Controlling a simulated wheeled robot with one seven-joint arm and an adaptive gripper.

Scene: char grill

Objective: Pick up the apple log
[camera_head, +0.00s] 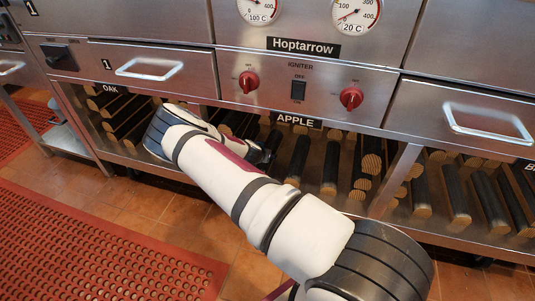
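Several dark-barked apple logs (330,168) with pale cut ends lie in the low shelf bay under the label reading APPLE (299,121). Some are stacked at the right side of that bay. My arm reaches from the lower right up to the left and into the shelf opening. My gripper (262,155) shows only in part, as dark pieces at the left of the apple bay. It is close to the logs there. My arm hides its fingers, so I cannot tell whether it touches or holds a log.
The OAK bay (112,88) with logs lies to the left, and another log bay (455,195) to the right behind a metal divider (395,180). Steel drawers with handles (150,68) and red knobs (351,98) are above. A red perforated mat (90,245) covers part of the tile floor.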

